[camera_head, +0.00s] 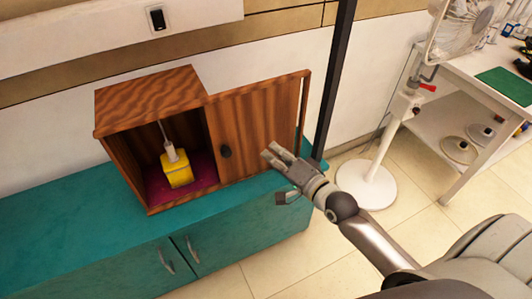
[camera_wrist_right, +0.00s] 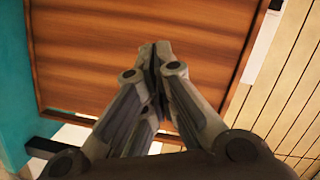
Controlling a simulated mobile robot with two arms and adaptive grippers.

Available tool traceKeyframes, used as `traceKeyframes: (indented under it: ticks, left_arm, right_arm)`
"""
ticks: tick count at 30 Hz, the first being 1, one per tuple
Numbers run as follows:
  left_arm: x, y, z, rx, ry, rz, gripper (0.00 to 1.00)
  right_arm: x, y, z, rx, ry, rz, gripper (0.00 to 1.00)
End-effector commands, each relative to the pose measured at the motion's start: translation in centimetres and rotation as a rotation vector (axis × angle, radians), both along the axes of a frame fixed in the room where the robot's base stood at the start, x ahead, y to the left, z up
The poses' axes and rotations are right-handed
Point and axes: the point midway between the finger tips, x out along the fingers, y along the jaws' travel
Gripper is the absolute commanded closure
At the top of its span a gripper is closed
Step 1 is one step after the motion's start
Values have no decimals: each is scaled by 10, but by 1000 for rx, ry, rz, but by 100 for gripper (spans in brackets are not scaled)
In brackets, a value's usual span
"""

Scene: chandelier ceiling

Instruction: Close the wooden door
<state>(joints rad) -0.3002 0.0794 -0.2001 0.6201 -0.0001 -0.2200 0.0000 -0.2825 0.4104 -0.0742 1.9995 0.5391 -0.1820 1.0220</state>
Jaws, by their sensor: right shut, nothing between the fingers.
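The wooden door (camera_head: 258,120) of a small wooden cabinet (camera_head: 150,95) stands wide open, swung out to the right of the cabinet opening. In the right wrist view the shut fingertips (camera_wrist_right: 155,48) point at the door's wooden face (camera_wrist_right: 140,25). My left gripper is not in view.
The cabinet stands on a teal counter (camera_head: 60,235) and holds a yellow object (camera_head: 178,172). A dark post (camera_head: 335,75) rises just right of the door. A fan on a white stand (camera_head: 375,170) and a white table (camera_head: 455,110) are further right.

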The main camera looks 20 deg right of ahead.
Motion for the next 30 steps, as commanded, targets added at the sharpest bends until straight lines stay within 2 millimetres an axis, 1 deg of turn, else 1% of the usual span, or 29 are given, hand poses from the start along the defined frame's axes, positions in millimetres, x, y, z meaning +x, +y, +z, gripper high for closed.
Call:
traceKeyframes:
  ticks: [3, 16, 18, 22, 25, 30]
  left_arm:
    - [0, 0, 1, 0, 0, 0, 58]
    - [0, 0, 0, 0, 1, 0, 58]
    - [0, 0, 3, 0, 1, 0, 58]
    - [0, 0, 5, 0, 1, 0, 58]
    - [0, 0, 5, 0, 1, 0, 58]
    - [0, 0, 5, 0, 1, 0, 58]
  right_arm:
    - [18, 5, -1, 1, -2, 0, 100]
    - [83, 23, -7, -1, -1, 0, 100]
    - [79, 36, -13, 3, 4, 2, 100]
    - [79, 49, -19, 1, 3, 0, 100]
    - [79, 55, -22, -1, 1, 0, 100]
    - [78, 59, -23, -1, 1, 0, 100]
